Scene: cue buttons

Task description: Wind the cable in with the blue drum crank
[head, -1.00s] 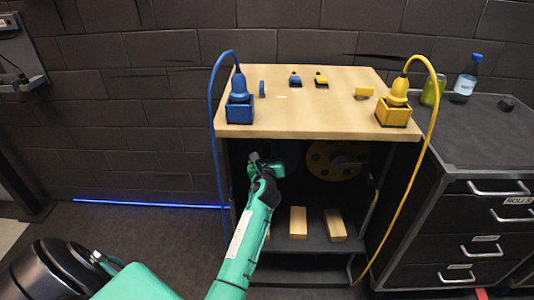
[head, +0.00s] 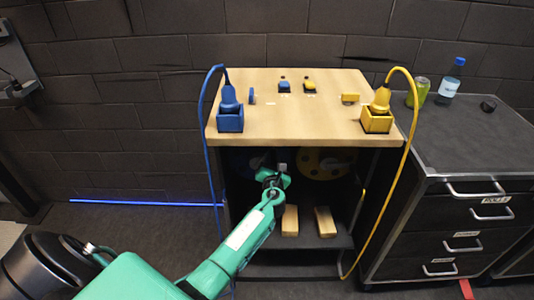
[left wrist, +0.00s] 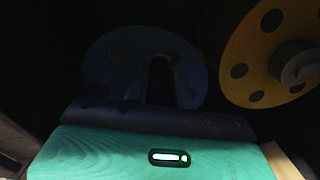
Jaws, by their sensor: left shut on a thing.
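The blue drum (left wrist: 105,60) sits in the dark space under the wooden top. In the head view only a dim part of it (head: 254,162) shows behind my left gripper (head: 272,177). In the left wrist view my left gripper (left wrist: 160,80) is in front of the blue drum, its fingers shut on the drum's crank. The crank itself is mostly hidden by the fingers and the dark. The blue cable (head: 207,125) rises from the floor side, arches over and ends in a blue plug (head: 228,95) in a blue socket box (head: 230,120). My right gripper is not in view.
A yellow drum (head: 318,165) is right beside the blue one. A yellow cable (head: 402,165) runs to a yellow plug (head: 381,99). Wooden blocks (head: 326,222) stand on the shelf below. A dark drawer cabinet (head: 470,150) is at the right.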

